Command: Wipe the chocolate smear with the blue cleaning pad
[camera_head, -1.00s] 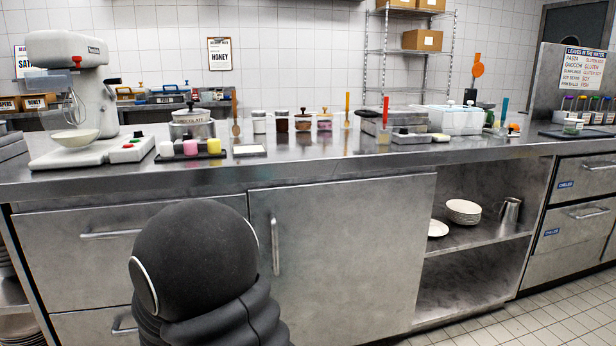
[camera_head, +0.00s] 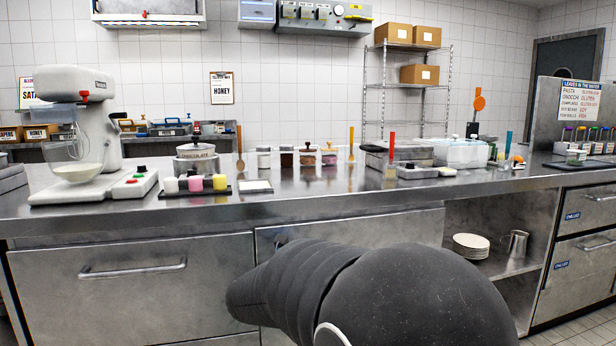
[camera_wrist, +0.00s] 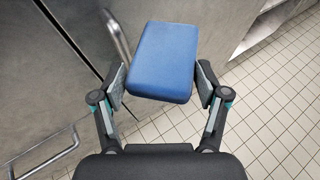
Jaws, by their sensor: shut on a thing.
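The blue cleaning pad (camera_wrist: 163,62) is a blue block with rounded edges, seen in the wrist view. My gripper (camera_wrist: 163,82) is shut on it, with one finger against its left side and the other against its right. Pad and gripper are above the tiled floor, in front of the counter's steel doors. In the head view only my dark arm shows, and the gripper and pad are hidden. I cannot make out a chocolate smear in either view.
The steel counter (camera_head: 330,208) carries a mixer (camera_head: 85,135) at left, small colored cups (camera_head: 207,184), jars and a white lidded box (camera_head: 461,152). Bare steel shows along its front edge. Drawer handles (camera_head: 133,269) stick out below. An open shelf holds stacked plates (camera_head: 471,246) and a metal jug (camera_head: 516,243).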

